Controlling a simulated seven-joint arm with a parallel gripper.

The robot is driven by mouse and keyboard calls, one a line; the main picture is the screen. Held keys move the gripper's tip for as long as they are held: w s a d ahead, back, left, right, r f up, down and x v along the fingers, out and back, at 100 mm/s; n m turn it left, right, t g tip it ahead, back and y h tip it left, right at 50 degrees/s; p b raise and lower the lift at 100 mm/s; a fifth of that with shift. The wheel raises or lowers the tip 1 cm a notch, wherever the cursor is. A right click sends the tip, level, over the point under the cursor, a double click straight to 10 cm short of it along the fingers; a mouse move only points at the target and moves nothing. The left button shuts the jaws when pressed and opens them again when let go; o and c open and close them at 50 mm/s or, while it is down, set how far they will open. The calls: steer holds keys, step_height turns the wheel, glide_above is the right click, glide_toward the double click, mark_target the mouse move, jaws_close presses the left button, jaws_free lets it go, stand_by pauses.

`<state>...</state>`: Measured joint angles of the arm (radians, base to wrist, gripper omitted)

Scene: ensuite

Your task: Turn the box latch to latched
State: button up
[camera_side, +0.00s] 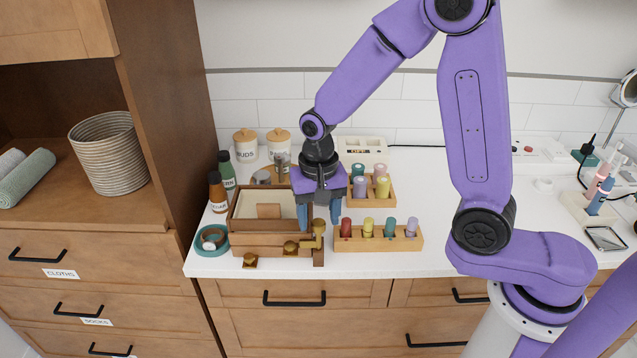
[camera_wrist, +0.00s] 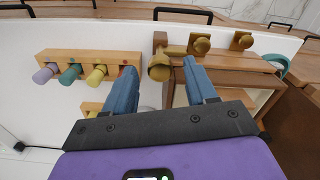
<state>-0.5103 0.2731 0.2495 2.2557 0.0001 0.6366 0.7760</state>
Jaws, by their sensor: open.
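The wooden box (camera_side: 240,240) stands on the counter at left, with a pale top panel (camera_side: 255,205). Its brass latch (camera_side: 307,243) is at the front right corner, by a short wooden post (camera_side: 318,257). The latch's rounded brass knob (camera_side: 319,227) is uppermost there, and an arm runs left from it to another brass piece. My gripper (camera_side: 320,226) points down over this corner, fingers apart on either side of the knob. In the wrist view the latch knob (camera_wrist: 160,68) shows between the open blue fingers (camera_wrist: 161,66). Whether they touch it I cannot tell.
A separate brass knob (camera_side: 250,260) is at the box's front left. A rack of coloured bottles (camera_side: 380,240) stands close on the right, another rack (camera_side: 378,198) behind. Dark bottles (camera_side: 217,193) and a teal round dish (camera_side: 211,240) stand left.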

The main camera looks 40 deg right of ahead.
step_height(320, 180, up, 17)
stand_by(0.4)
steer(key=shift+f, duration=0.1)
steer(key=s+d+f+n, duration=0.2)
steer(key=s+f+n, duration=0.1)
steer(key=s+n, duration=0.3)
steer(key=s+d+f+n, duration=0.3)
steer(key=s+n, duration=0.3)
steer(key=s, duration=0.3)
steer(key=s+d+f+n, duration=0.2)
steer(key=s+f+n, duration=0.1)
steer(key=s+n, duration=0.3)
steer(key=shift+s+d+f+n, duration=0.15)
steer(key=shift+s+d+n, duration=0.25)
steer(key=shift+s, duration=0.3)
stand_by(0.3)
